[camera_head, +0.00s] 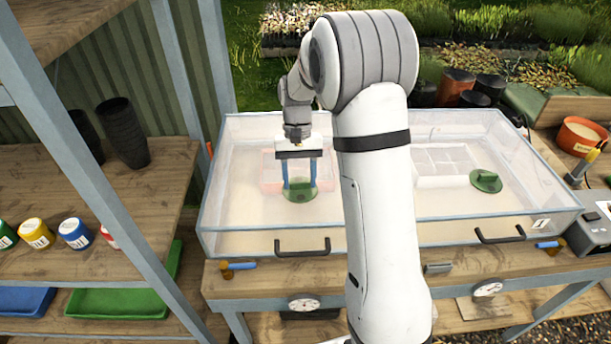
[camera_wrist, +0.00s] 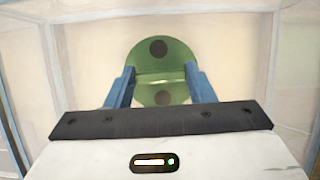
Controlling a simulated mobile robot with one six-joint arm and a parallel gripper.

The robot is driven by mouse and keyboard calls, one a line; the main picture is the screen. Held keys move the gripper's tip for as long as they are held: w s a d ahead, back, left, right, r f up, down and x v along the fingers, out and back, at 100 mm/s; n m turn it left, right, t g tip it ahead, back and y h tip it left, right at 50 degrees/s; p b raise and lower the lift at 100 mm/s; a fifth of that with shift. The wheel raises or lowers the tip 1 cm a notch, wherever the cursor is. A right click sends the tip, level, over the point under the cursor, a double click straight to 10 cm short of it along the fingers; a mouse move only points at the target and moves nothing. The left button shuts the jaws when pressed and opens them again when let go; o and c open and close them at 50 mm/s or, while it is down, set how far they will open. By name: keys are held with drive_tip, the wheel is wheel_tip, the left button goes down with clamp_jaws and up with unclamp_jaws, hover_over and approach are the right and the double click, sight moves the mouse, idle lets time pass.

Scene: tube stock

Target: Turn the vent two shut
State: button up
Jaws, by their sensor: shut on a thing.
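A round green vent (camera_head: 299,195) sits on the left part of the clear lid (camera_head: 390,238). My gripper (camera_head: 299,183) reaches down onto this vent, with its two blue fingers shut on the vent's raised grip. In the wrist view, the green vent (camera_wrist: 172,54) shows two dark round spots, one above and one below the grip between my fingertips (camera_wrist: 160,75). A second green vent (camera_head: 486,181) sits on the right part of the lid, with nothing touching it. I cannot read a number on either vent.
Dark handles (camera_head: 302,247) stick out at the lid's front, above gauges (camera_head: 304,305) on the bench. A shelf (camera_head: 60,180) with dark pots (camera_head: 123,135) and small coloured jars stands left. An orange pot (camera_head: 583,136) stands right. My arm hides the lid's middle.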

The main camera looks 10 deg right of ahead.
drive_tip(key=shift+m, duration=0.3)
drive_tip(key=o, duration=1)
drive_tip(key=shift+r, duration=0.1)
drive_tip(key=b+v, duration=0.1)
drive_tip(key=v, duration=0.6)
drive_tip(key=shift+w+r, duration=0.15)
drive_tip(key=shift+r, duration=0.2)
